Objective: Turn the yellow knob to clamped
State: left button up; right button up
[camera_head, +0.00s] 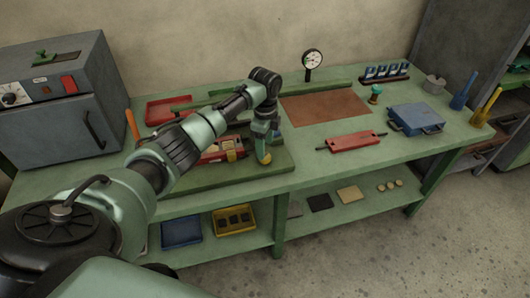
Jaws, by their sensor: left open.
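My left arm comes in from the left and bends down over the green bench. My left gripper (263,146) is open and points down over the front right part of a dark green base plate (204,180). A yellow piece (264,158) shows at the gripper's lower end; I cannot tell whether it is the yellow knob or a fingertip, nor whether anything touches. A red device (212,156) with a small yellow-tan part (231,155) is on the plate to the left, partly hidden by my arm. My right gripper is not in view.
A grey cabinet (52,132) stands at the left of the bench (330,179). A brown mat (325,107), a red block with a rod (352,142), a dial gauge (312,60) and a blue case (415,118) are to the right. The front right bench top has free room.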

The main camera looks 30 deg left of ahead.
pick_arm(q)
jog(key=shift+r, duration=1.85)
